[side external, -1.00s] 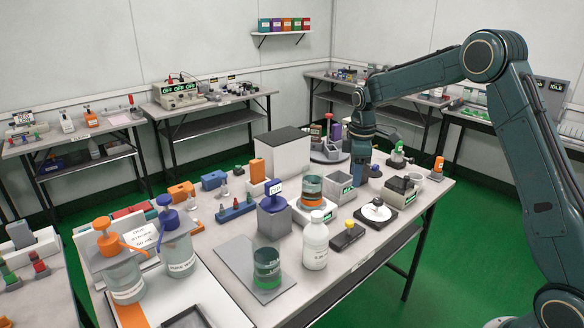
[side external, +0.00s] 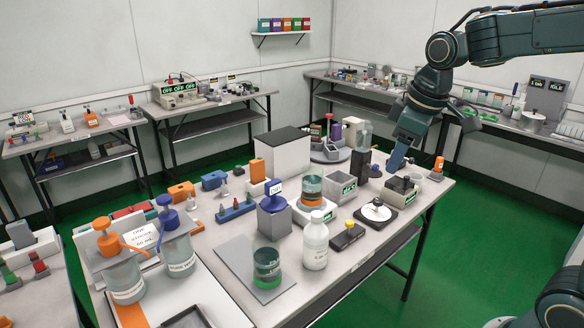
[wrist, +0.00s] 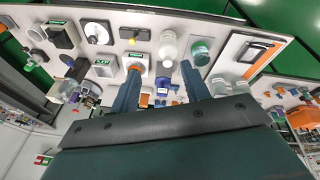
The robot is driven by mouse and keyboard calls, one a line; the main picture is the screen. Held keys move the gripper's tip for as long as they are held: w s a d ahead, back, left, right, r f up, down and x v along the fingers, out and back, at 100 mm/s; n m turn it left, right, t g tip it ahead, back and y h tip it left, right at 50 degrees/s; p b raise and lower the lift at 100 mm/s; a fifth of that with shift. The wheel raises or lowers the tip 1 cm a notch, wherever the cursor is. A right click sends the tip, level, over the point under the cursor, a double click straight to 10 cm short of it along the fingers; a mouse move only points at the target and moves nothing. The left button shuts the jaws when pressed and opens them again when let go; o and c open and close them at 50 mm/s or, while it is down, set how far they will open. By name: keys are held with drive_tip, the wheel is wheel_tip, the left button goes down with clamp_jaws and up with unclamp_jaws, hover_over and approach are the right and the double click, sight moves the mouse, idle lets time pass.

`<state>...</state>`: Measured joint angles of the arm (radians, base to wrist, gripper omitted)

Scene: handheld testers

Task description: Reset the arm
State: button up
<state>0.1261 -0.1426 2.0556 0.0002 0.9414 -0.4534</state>
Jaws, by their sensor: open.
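My gripper (side external: 396,160) hangs tilted above the back right part of the central workbench (side external: 335,290), with its fingers pointing down and left. In the wrist view my gripper (wrist: 159,72) shows two blue fingers spread well apart, with nothing held between them.
A white bottle (side external: 315,245), a green-liquid beaker (side external: 266,268), a white-dish scale (side external: 376,212) and orange- and blue-topped pump jars (side external: 123,275) crowd the bench. An orange block (side external: 438,164) stands at its right edge. Green floor (side external: 500,235) lies open to the right.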

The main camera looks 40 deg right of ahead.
drive_tip(key=s+a+m+t, duration=0.1)
drive_tip(key=s+a+m, duration=0.1)
drive_tip(key=s, duration=0.5)
drive_tip(key=s+a+f+m+t, duration=0.1)
drive_tip(key=s+a, duration=0.1)
drive_tip(key=s, duration=0.6)
drive_tip(key=shift+s+a+f+m, duration=0.15)
drive_tip(key=shift+s+m, duration=0.15)
drive_tip(key=shift+m, duration=0.1)
